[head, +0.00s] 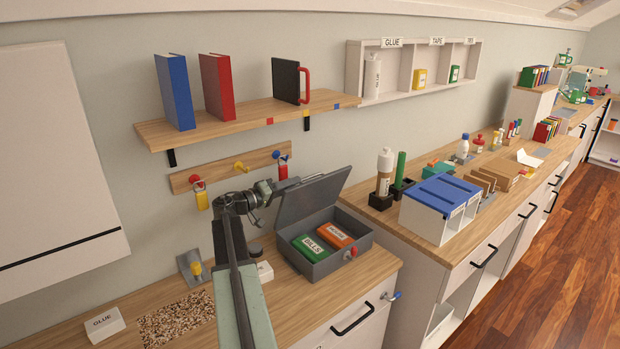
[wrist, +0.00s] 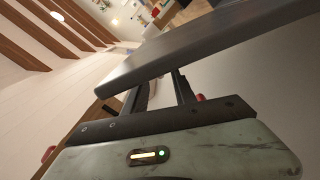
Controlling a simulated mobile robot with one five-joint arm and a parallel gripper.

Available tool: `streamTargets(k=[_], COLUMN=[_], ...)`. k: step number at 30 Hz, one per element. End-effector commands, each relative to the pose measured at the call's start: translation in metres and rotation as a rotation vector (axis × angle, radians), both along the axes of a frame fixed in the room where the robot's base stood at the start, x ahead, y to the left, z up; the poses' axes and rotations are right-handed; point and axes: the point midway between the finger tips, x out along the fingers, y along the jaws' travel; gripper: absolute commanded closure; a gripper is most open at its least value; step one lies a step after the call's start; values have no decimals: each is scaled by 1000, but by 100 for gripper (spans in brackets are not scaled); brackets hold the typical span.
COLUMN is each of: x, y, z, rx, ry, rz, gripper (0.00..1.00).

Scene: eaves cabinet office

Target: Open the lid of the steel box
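The steel box (head: 325,262) is a dark grey case on the wooden counter. Its lid (head: 312,196) stands raised and tilted back toward the wall, so the inside shows. A green packet marked BILLS (head: 312,247) and an orange packet (head: 335,235) lie inside. A red knob (head: 351,253) is on the box's right front. My gripper (head: 268,190) is at the lid's upper left edge. In the wrist view the lid (wrist: 205,42) crosses over the fingers (wrist: 160,92), which stand apart with a gap between them. Their tips are hidden behind the lid, and contact is unclear.
Tagged keys (head: 201,197) hang on a wall rail behind my arm. A shelf (head: 245,118) with binders is above. A blue-topped organizer (head: 440,208) stands right.

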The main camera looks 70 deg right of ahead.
Motion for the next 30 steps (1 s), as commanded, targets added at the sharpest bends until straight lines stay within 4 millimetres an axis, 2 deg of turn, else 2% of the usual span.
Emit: streamTargets(k=[6,15,18,28,30], x=[-3,-28,-34,-37,-37], y=[-7,-51,-59,-63,-63], z=[1,1,1,1,1], rx=[-4,-4,-3,-3,-3], ry=[2,1,1,1,1], rz=[2,6,6,9,9], gripper=[68,68,68,68,87])
